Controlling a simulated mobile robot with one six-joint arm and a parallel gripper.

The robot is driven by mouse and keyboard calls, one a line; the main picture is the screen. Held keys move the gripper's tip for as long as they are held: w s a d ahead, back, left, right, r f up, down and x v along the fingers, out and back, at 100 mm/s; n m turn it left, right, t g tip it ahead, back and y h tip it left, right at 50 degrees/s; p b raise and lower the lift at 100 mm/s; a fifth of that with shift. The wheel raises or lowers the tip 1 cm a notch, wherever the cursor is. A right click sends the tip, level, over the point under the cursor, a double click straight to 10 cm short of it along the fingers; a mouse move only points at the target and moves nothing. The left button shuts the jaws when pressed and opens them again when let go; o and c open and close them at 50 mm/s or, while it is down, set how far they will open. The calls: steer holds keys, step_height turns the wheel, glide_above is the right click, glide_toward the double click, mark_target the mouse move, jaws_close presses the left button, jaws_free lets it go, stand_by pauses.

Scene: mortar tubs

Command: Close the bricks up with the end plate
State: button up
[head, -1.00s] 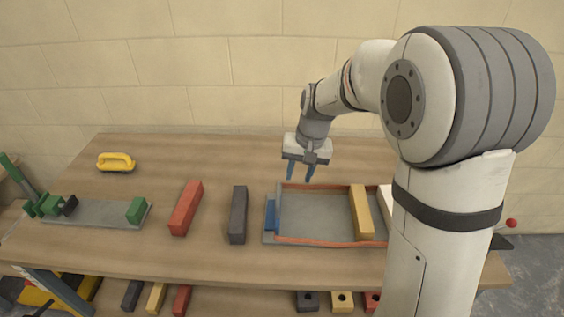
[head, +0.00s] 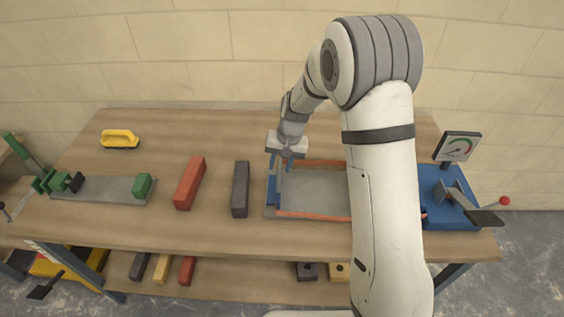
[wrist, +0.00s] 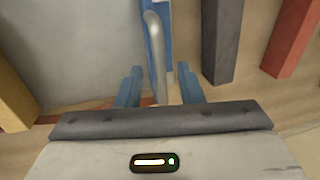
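The blue end plate (head: 271,190) stands at the left end of the grey tray (head: 315,187). In the wrist view the end plate (wrist: 154,14) carries a pale rounded bar. My gripper (head: 280,166) is over the plate; in the wrist view my gripper (wrist: 158,85) is open, with the bar between its two blue fingers and no grip on it. A yellow brick (wrist: 14,95) lies in the tray; my arm hides it in the head view. A red brick (head: 189,184) and a dark grey brick (head: 240,188) lie on the table left of the tray.
A yellow-handled float (head: 120,138) and a green-ended clamp fixture (head: 105,188) are at the table's left. A blue press with a dial gauge (head: 458,147) stands at the right. More bricks lie on the lower shelf (head: 225,282).

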steer(key=shift+c, duration=0.3)
jaws_close()
